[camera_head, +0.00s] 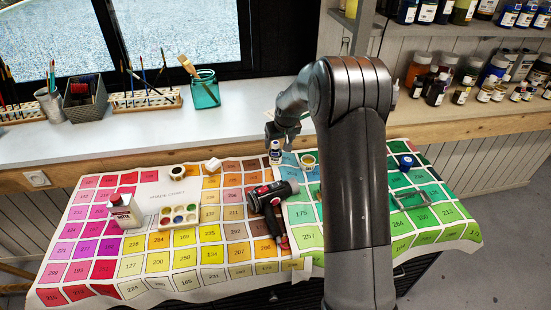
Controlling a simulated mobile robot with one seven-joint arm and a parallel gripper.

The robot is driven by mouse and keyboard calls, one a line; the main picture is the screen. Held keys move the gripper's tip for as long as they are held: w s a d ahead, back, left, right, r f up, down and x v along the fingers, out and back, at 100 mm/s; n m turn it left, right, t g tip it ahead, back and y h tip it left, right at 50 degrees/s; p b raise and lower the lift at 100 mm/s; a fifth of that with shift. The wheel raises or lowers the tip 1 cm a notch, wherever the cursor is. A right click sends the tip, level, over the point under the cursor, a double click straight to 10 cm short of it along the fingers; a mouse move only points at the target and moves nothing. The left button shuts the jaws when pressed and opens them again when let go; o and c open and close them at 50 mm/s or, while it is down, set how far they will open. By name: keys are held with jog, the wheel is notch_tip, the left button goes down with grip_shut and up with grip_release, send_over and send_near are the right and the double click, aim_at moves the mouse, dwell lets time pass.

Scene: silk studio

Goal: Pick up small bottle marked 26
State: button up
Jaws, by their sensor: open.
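A small bottle (275,157) with a white and dark blue label stands upright on the colour-chart cloth, near its back edge. Its number is too small to read. My gripper (275,138) is open and points down right over the top of this bottle. I cannot tell whether the fingers are around the bottle's cap or just above it.
A teal glass with brushes (205,90) stands on the sill. Shelved bottles (440,88) fill the right.

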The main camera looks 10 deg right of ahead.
aim_at(277, 149)
jog(key=x, duration=1)
jog(key=shift+w, duration=0.2)
jog(key=c, duration=1.1)
jog(key=shift+r, duration=0.1)
